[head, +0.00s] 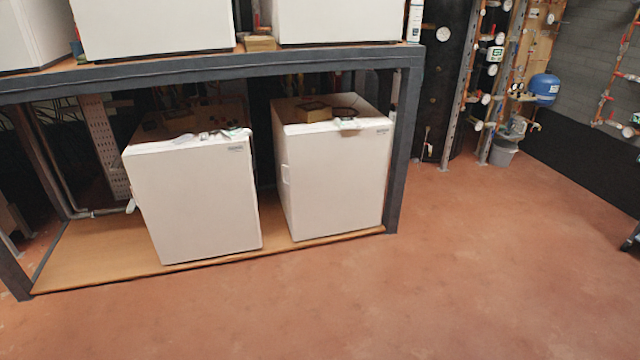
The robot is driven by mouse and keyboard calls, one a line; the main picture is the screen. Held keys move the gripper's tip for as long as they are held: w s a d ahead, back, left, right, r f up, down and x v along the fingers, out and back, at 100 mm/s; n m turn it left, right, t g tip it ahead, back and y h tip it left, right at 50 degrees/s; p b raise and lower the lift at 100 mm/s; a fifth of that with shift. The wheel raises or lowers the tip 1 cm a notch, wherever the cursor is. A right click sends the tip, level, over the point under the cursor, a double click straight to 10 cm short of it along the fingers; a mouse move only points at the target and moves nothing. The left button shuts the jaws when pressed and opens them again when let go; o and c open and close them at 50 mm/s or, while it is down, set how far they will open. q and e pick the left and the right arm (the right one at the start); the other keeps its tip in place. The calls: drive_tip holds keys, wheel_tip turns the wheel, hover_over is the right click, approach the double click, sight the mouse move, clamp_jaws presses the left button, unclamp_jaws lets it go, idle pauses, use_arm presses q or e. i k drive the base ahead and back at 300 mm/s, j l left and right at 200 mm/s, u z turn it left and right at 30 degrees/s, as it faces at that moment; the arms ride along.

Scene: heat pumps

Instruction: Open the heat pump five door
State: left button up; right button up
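Two white heat pumps stand on the lower wooden shelf of a dark metal rack: a left one (195,203) and a right one (337,180). Both show a plain front, and loose items lie on their tops. Parts of more white units show on the upper shelf: one at the left edge (28,32), one in the middle (155,24) and one at the right (338,18). Their tops are cut off by the frame. I cannot tell which unit is number five. No door stands visibly open. Neither of my grippers is in view.
The rack's dark right post (402,150) and upper beam (220,65) frame the lower shelf (95,255). The reddish floor in front and to the right is clear. Pipes, a blue tank (543,88) and a grey bucket (503,152) stand at the back right.

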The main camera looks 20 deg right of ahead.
sight(337, 184)
drive_tip(key=i+l+u, duration=0.15)
drive_tip(key=i, duration=0.8)
